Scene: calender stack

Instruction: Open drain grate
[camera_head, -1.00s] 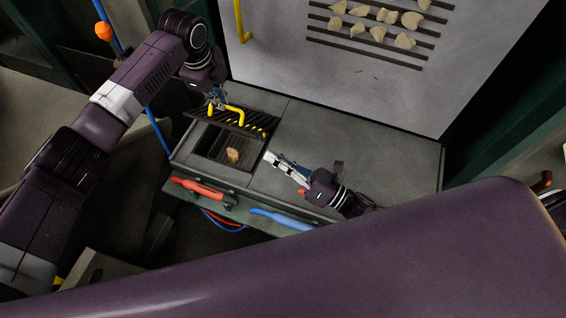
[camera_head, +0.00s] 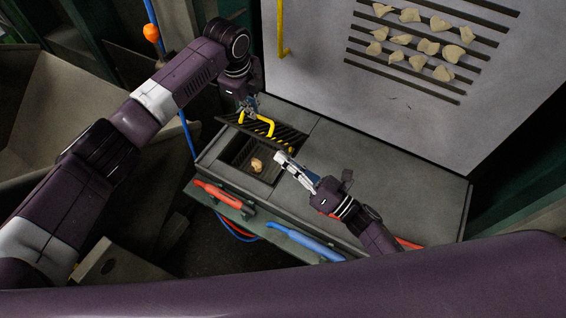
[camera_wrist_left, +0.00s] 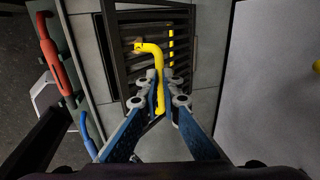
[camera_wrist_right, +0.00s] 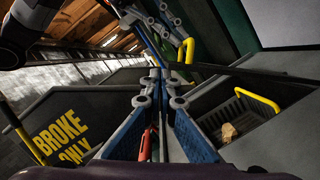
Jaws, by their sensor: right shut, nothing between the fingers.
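The slatted dark drain grate (camera_head: 245,127) is tilted up at the back of a square opening (camera_head: 237,157) in the grey deck. It also shows in the left wrist view (camera_wrist_left: 120,65). My left gripper (camera_head: 249,112) is shut on the grate's yellow handle (camera_head: 262,121), between its fingers in the left wrist view (camera_wrist_left: 161,75). My right gripper (camera_head: 279,157) is shut and empty, at the right edge of the opening, its tips close to the raised grate. Contact is unclear. In the opening, a mesh basket (camera_wrist_right: 213,120) with another yellow handle (camera_wrist_right: 255,97) holds a tan lump (camera_head: 257,165).
A red handle (camera_head: 222,197) and a blue handle (camera_head: 305,243) lie along the deck's front edge. A pale upright panel (camera_head: 400,60) with several tan pieces stands behind. The deck right of the opening (camera_head: 400,185) is mostly clear.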

